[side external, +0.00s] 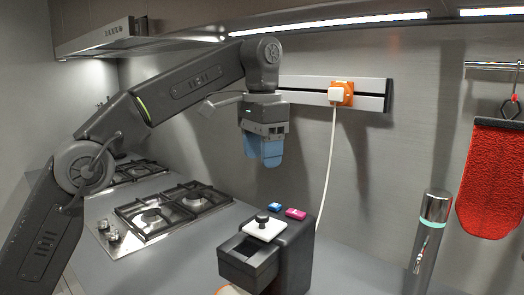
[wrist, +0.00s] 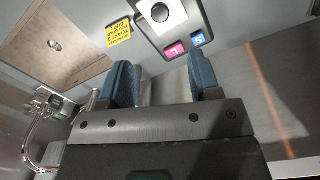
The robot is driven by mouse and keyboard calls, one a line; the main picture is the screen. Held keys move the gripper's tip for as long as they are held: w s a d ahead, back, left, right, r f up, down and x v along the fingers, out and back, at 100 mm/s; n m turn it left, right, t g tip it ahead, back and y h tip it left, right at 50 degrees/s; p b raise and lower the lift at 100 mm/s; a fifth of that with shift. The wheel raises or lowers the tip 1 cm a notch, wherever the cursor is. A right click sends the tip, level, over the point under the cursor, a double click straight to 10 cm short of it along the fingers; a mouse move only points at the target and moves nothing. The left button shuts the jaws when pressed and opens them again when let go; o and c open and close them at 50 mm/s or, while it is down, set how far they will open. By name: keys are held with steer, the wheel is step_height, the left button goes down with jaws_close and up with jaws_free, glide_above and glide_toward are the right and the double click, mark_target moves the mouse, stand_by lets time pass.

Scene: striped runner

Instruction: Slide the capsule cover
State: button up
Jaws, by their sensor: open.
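The dark capsule machine (side external: 293,252) stands on the grey counter at lower middle in the side view. Its cover, a white plate (side external: 258,233) with a black knob (side external: 262,217), lies on top, with a dark recess (side external: 246,248) beside it, toward the lower left. The white cover (wrist: 147,27) and its knob (wrist: 160,13) also show at the top of the wrist view. My gripper (side external: 264,163) has blue fingers and hangs above the machine, apart from it. In the wrist view my gripper (wrist: 164,75) is open, with nothing between the fingers.
A pink button (side external: 296,214) and a blue button (side external: 274,207) sit behind the cover. A gas hob (side external: 175,208) is at left. A white cord (side external: 327,170) runs from the wall plug down behind the machine. A steel cylinder (side external: 429,240) and red mitt (side external: 490,180) are at right.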

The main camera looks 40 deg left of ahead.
stand_by(0.3)
steer(key=s+a+f+n+t, duration=0.25)
steer(key=s+a, duration=0.25)
steer(key=s, duration=0.6)
steer(key=s+a+f+n+t, duration=0.1)
steer(key=s+a+f+t, duration=0.1)
steer(key=s+f, duration=1.2)
steer(key=shift+a+f+t, duration=0.25)
steer(key=shift+t, duration=0.3)
